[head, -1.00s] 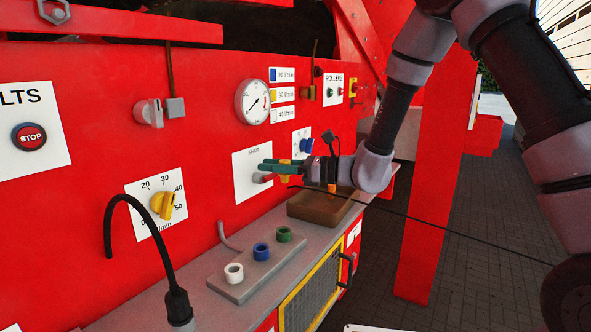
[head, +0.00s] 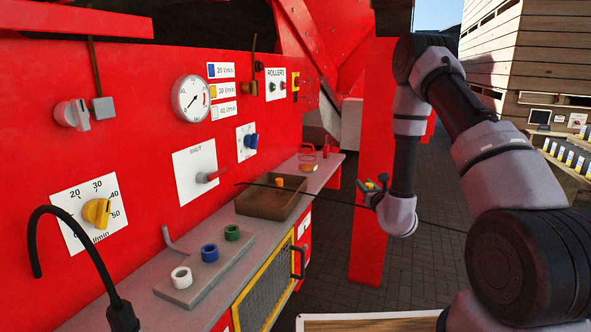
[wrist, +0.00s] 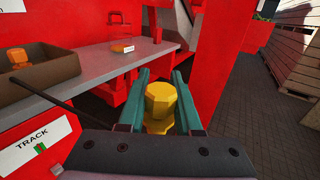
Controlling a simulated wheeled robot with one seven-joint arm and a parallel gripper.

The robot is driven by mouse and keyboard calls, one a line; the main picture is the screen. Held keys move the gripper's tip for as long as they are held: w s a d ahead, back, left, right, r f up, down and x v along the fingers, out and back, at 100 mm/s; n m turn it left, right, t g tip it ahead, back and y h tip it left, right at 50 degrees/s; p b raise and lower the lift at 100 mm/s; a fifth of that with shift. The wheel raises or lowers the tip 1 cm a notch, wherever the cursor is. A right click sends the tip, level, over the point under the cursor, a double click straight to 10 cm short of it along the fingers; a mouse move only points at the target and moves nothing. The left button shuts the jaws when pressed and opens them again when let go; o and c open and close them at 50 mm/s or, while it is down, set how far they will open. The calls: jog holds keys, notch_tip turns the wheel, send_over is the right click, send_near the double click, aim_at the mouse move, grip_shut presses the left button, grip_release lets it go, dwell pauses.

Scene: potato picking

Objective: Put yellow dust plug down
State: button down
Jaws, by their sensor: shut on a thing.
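My gripper (head: 371,185) is to the right of the red machine, out over the paved floor and clear of the shelf. In the wrist view, my gripper's teal fingers (wrist: 161,78) are shut on the yellow dust plug (wrist: 161,101), a faceted cap with a wider rim. The plug is small and partly hidden in the head view. The grey shelf (head: 214,263) and the brown tray (head: 258,211) on it are left of my gripper. An orange-yellow piece (head: 279,183) lies in the tray; it also shows in the wrist view (wrist: 18,57).
A grey block (head: 180,295) holds white, blue and green rings at the shelf's front. A black hose (head: 82,222) curves up at left. A thin dark rod crosses by the tray. A red post (head: 368,240) stands behind my gripper. Wooden crates (head: 540,60) are at right.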

jog(key=d+f+m+h, duration=0.2)
jog(key=d+h, duration=0.1)
jog(key=d, duration=0.2)
jog(key=s+a+r+n+g+y, duration=0.15)
jog(key=a+r+n+y, duration=0.35)
jog(key=a, duration=0.8)
jog(key=s+a+n+g+y, duration=0.1)
jog(key=a+n+g+y, duration=0.15)
jog(key=a+y, duration=0.7)
jog(key=s+a+r+n+g+y, duration=0.1)
jog(key=s+a+r+n+g, duration=0.15)
jog(key=s+a, duration=0.65)
jog(key=s+a+r+n+g+y, duration=0.2)
jog(key=s+a+n+g, duration=0.15)
jog(key=a, duration=1.15)
jog(key=shift+n+g+h, duration=0.25)
jog(key=shift+g, duration=0.15)
jog(key=f, duration=1)
jog(key=shift+d, duration=0.2)
jog(key=c, duration=0.6)
grip_release()
